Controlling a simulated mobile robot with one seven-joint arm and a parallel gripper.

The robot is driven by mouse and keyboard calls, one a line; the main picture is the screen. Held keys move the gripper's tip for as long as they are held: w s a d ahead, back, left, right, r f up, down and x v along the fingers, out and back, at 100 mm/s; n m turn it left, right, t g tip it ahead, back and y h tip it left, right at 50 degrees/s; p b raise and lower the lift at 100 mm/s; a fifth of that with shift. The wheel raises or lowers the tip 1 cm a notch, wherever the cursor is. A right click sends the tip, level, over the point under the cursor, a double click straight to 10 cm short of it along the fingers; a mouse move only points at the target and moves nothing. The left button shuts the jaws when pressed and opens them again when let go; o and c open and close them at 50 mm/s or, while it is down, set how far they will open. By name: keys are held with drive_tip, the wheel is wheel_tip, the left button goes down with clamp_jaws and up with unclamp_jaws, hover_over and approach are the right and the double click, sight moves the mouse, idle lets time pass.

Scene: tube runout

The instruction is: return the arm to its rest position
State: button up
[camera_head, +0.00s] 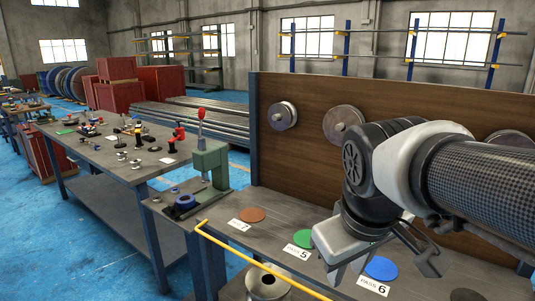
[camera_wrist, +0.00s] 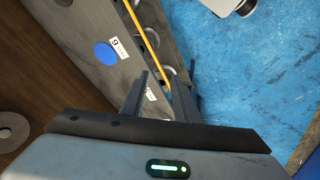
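My arm reaches in from the right in the head view, above the bench (camera_head: 275,228). My gripper (camera_head: 385,274) points down beside the blue disc (camera_head: 381,268), which lies behind a card marked 6 (camera_head: 373,285). Its fingers are spread apart with nothing seen between them. In the wrist view my gripper (camera_wrist: 164,92) also shows two separate, empty fingers over the bench edge. The blue disc (camera_wrist: 106,54) lies beyond them at the upper left. Part of the bench is hidden behind the arm.
A brown board (camera_head: 300,170) carrying metal discs stands close behind the arm. A yellow rail (camera_head: 255,258) runs along the bench's front edge. A green press (camera_head: 212,165) with a red knob stands left. Open blue floor (camera_wrist: 245,75) lies beyond the bench in the wrist view.

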drive_tip(key=s+f+m+t, duration=0.1)
drive_tip(key=s+f+m, duration=0.1)
drive_tip(key=s+m, duration=0.25)
wheel_tip(320, 180, up, 18)
drive_tip(key=p, duration=1.7)
drive_tip(key=shift+s+d+f+y+p, duration=0.15)
drive_tip(key=shift+s+d+y+p, duration=0.15)
drive_tip(key=shift+d+y, duration=0.1)
